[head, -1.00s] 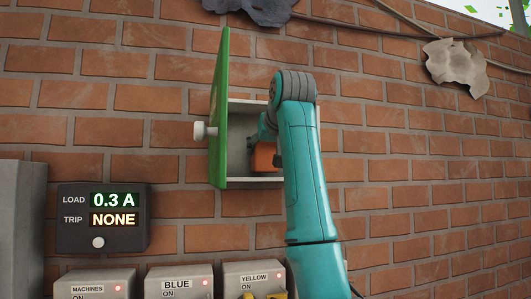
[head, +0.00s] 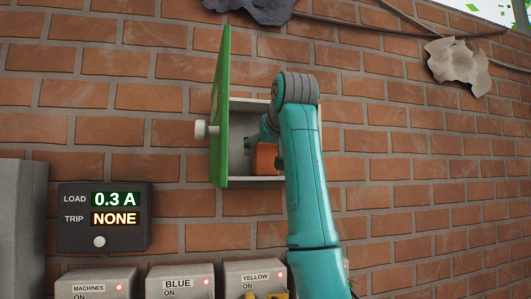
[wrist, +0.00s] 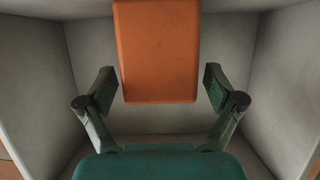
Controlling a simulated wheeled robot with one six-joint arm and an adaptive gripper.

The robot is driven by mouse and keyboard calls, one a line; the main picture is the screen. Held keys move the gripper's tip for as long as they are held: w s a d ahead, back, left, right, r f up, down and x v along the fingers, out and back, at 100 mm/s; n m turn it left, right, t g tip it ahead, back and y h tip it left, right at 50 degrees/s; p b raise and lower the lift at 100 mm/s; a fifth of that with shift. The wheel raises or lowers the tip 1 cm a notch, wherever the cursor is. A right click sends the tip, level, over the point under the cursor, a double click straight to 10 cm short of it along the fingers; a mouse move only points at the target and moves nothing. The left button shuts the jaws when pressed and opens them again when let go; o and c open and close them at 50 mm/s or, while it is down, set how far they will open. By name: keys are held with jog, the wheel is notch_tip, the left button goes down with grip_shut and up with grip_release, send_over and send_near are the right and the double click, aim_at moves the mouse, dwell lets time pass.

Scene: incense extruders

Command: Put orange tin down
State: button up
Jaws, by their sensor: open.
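The orange tin (head: 265,158) stands inside the small wall cabinet (head: 262,184), on or near its floor, partly hidden by my arm in the head view. In the wrist view the orange tin (wrist: 157,50) is between and just beyond my fingers, with a visible gap on each side. My gripper (wrist: 158,85) is open and holds nothing. In the head view only part of my gripper (head: 268,127) shows beside the tin, inside the cabinet.
A load display (head: 103,217) and several switch boxes (head: 180,283) are below. Brick wall surrounds the cabinet. Cabinet walls (wrist: 280,85) are close on both sides of my gripper.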

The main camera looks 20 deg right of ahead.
jog(key=v, duration=1.1)
jog(key=shift+s+r, duration=0.1)
